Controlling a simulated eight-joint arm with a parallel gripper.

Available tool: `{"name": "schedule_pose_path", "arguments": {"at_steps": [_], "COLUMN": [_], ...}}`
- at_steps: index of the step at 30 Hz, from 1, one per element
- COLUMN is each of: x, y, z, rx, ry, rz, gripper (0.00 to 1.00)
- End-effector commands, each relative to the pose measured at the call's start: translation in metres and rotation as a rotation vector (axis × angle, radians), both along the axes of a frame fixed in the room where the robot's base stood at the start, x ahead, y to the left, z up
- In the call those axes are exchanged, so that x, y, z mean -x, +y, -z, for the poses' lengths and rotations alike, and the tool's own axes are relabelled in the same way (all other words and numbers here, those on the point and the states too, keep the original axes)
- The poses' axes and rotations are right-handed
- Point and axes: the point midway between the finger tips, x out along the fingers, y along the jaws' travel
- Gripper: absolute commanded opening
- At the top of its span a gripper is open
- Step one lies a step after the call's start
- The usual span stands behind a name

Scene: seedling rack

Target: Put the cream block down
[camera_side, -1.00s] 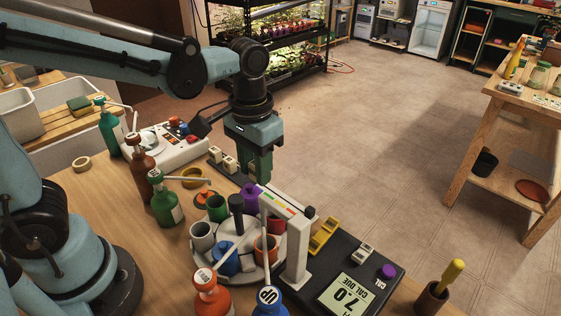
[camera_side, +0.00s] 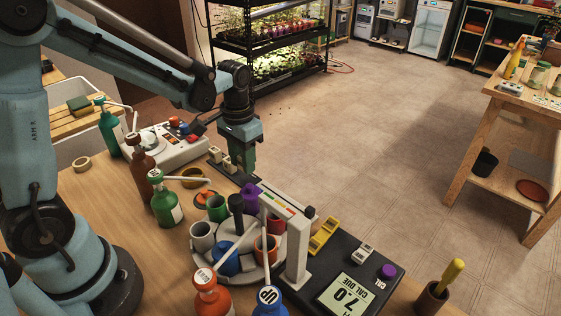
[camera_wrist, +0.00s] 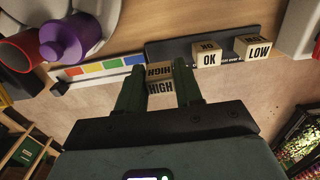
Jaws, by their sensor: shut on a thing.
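My gripper (camera_wrist: 160,95) is shut on a cream block marked HIGH (camera_wrist: 160,87), held between its two green fingers in the wrist view. In the side view my gripper (camera_side: 243,168) points down above the far edge of the workbench. There the held block is hard to make out. A dark rack (camera_wrist: 180,50) with two more cream blocks, OK (camera_wrist: 208,57) and LOW (camera_wrist: 256,52), lies just beyond the fingers. The held block is near the rack's left end in the wrist view; I cannot tell whether it touches.
A carousel with coloured cups (camera_side: 210,235) and a purple pot (camera_wrist: 62,42) stands near the rack. A pale post with a coloured strip (camera_side: 297,250) stands right of it. A white switch box (camera_side: 180,145) is to the left. The floor lies beyond the bench edge.

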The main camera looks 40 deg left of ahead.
Motion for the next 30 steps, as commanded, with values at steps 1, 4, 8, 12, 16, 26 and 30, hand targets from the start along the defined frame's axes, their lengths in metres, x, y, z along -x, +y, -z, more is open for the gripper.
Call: {"name": "schedule_pose_path", "arguments": {"at_steps": [1, 4, 8, 12, 16, 26, 30], "x": [0.000, -0.001, 0.000, 0.000, 0.000, 0.000, 0.000], "y": [0.001, 0.001, 0.001, 0.001, 0.001, 0.000, 0.000], "z": [0.003, 0.013, 0.029, 0.036, 0.036, 0.041, 0.040], "rx": [0.000, 0.000, 0.000, 0.000, 0.000, 0.000, 0.000], "ry": [0.000, 0.000, 0.000, 0.000, 0.000, 0.000, 0.000], "rz": [0.000, 0.001, 0.001, 0.001, 0.000, 0.000, 0.000], "gripper": [0.07, 0.07, 0.07, 0.07, 0.07, 0.41, 0.61]}}
